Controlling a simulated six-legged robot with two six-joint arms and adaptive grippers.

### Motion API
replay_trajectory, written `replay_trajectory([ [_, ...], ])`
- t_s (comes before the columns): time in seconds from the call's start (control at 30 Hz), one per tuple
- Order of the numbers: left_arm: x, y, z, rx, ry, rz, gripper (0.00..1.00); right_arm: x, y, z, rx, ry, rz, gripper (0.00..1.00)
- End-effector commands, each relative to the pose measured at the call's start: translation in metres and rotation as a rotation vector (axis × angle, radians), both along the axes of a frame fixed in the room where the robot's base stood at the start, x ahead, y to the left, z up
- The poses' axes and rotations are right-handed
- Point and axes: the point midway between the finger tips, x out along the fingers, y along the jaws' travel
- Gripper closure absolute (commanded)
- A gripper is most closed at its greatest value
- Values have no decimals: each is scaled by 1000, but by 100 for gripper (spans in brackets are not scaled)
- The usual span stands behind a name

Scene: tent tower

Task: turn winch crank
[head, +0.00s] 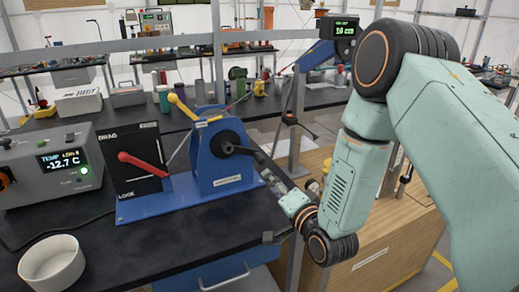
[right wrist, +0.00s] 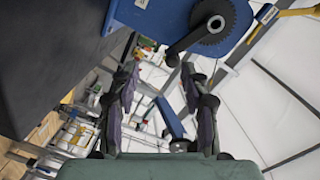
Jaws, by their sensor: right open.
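The blue winch (head: 221,170) stands on a blue base plate on the black bench in the head view. Its black crank (head: 240,149) reaches from the hub toward the right. In the right wrist view the crank (right wrist: 190,42) slants down from the toothed black wheel, its end near the fingertips. My right gripper (head: 268,178) is just below and right of the crank in the head view. In the right wrist view its fingers (right wrist: 162,64) are apart with nothing clasped between them. Whether a finger touches the crank I cannot tell. My left gripper is not in view.
A black panel marked DRAG and LOCK with a red lever (head: 143,163) stands left of the winch. A yellow lever (head: 183,107) rises behind. A grey temperature box (head: 50,170) and white bowl (head: 51,263) are at left. A wooden cabinet (head: 385,250) stands right.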

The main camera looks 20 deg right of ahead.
Motion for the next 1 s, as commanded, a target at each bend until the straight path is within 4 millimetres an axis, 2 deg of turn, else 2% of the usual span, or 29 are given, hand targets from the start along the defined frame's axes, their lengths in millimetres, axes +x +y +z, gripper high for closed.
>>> replay_trajectory([
  [0.1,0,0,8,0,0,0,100,7,0,5,-258,-29,20,54],
  [0.3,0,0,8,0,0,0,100,19,-3,14,-688,-90,30,54],
  [0.5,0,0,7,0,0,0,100,22,-5,18,-993,-113,31,54],
  [0.77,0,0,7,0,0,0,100,29,-4,18,-1100,-119,36,54],
  [1.0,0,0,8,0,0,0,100,65,-3,18,-1099,-120,35,54],
])
